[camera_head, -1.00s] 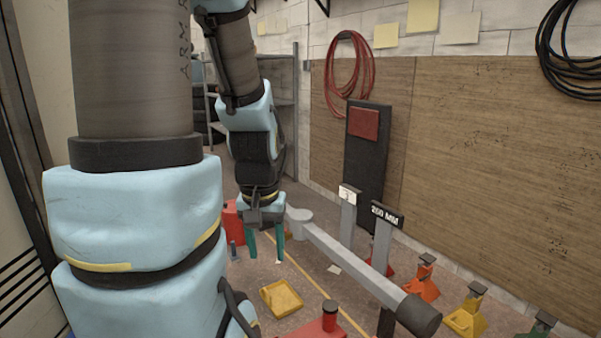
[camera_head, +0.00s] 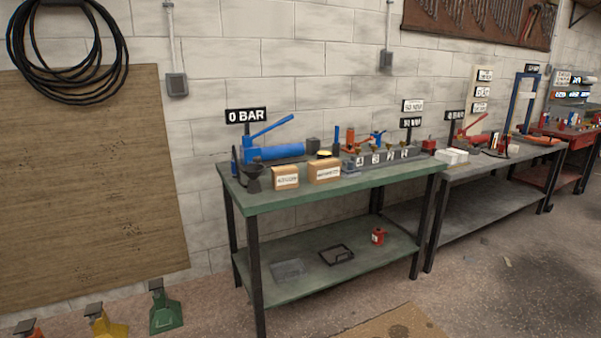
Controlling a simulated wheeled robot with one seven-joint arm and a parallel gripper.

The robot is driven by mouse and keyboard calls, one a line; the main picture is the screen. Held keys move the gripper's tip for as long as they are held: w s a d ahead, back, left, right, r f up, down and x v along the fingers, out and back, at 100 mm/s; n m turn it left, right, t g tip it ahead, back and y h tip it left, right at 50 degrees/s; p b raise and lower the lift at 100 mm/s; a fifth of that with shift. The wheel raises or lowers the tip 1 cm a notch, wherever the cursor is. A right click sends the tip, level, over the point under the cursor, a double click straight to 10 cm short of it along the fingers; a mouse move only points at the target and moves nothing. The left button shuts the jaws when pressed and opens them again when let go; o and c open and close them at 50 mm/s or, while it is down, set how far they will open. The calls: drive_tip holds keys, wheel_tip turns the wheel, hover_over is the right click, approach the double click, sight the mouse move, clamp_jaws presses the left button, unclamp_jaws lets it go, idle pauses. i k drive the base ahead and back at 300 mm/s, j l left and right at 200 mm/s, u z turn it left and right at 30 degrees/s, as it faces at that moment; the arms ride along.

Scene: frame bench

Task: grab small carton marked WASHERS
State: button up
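Two small brown cartons with white labels stand side by side near the front left edge of the green-topped bench (camera_head: 275,198). The right carton (camera_head: 325,168) is slightly larger, and its label may read WASHERS, though the print is too small to be sure. The left carton (camera_head: 286,176) has a label I cannot read clearly. My gripper and arm are out of view now.
A blue hydraulic pump (camera_head: 275,152) sits behind the cartons under a 0 BAR sign (camera_head: 246,116). A dark vise-like tool (camera_head: 250,170) stands left of them. The lower shelf (camera_head: 300,268) holds trays and a red can (camera_head: 378,236). Jack stands (camera_head: 166,313) are at lower left.

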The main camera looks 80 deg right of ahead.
sight(324, 171)
drive_tip(key=k+l+z, duration=0.35)
drive_tip(key=l+z, duration=0.15)
drive_tip(key=l, duration=1.85)
drive_tip(key=l+z, duration=0.45)
drive_tip(key=l, duration=1.9)
